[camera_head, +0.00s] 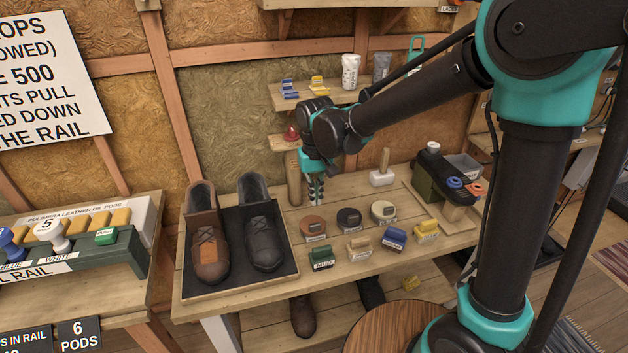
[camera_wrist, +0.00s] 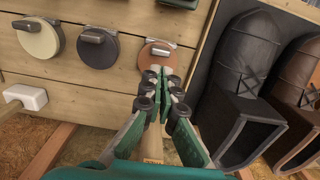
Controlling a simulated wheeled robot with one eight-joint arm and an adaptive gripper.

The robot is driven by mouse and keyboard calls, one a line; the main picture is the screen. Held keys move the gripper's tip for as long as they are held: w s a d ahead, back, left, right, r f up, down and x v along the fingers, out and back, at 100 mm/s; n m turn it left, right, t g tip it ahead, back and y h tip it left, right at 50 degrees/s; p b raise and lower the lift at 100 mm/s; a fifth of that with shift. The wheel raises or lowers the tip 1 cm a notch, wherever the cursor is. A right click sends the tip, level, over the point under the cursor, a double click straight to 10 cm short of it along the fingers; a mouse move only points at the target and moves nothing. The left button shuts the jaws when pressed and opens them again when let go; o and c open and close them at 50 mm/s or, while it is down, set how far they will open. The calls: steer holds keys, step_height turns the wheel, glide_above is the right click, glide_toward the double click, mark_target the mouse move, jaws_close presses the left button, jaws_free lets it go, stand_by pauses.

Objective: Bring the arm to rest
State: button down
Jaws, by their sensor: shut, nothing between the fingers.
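My arm reaches from the right of the head view out over the wooden workbench (camera_head: 340,277). My gripper (camera_head: 316,198) hangs from the arm's end above the back part of the bench, fingers pointing down. In the wrist view my gripper (camera_wrist: 164,76) has its two green fingers brought together at the tips, with nothing held. The tips appear close to a brown round tin (camera_wrist: 158,54) in that view, but I cannot tell the gap. The same brown tin (camera_head: 313,226) sits on the bench in front of my gripper in the head view.
A brown boot (camera_head: 207,245) and a black boot (camera_head: 264,240) stand on a dark tray left of my gripper. Several tins and brushes lie in front. A white-based wooden-handled tool (camera_head: 382,178) stands to the right. A wall shelf (camera_head: 330,97) is behind the arm.

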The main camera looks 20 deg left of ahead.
step_height(320, 180, up, 7)
steer(key=w+d+f+m+t, duration=0.1)
steer(key=d+f+m, duration=0.1)
steer(key=d, duration=0.8)
steer(key=w+d+f+m+t, duration=0.1)
steer(key=d+f, duration=0.2)
steer(key=d, duration=0.8)
steer(key=s+d+f+m+t, duration=0.1)
steer(key=s+d+f, duration=0.2)
steer(key=d, duration=0.5)
steer(key=s+d+f+m+t, duration=0.1)
steer(key=s+d+f+m, duration=0.1)
steer(key=s+d, duration=0.3)
steer(key=d+f, duration=0.1)
steer(key=d, duration=0.1)
steer(key=shift+s+d+f, duration=0.15)
steer(key=shift+d+f, duration=0.2)
steer(key=shift+f, duration=0.05)
steer(key=shift+a, duration=0.15)
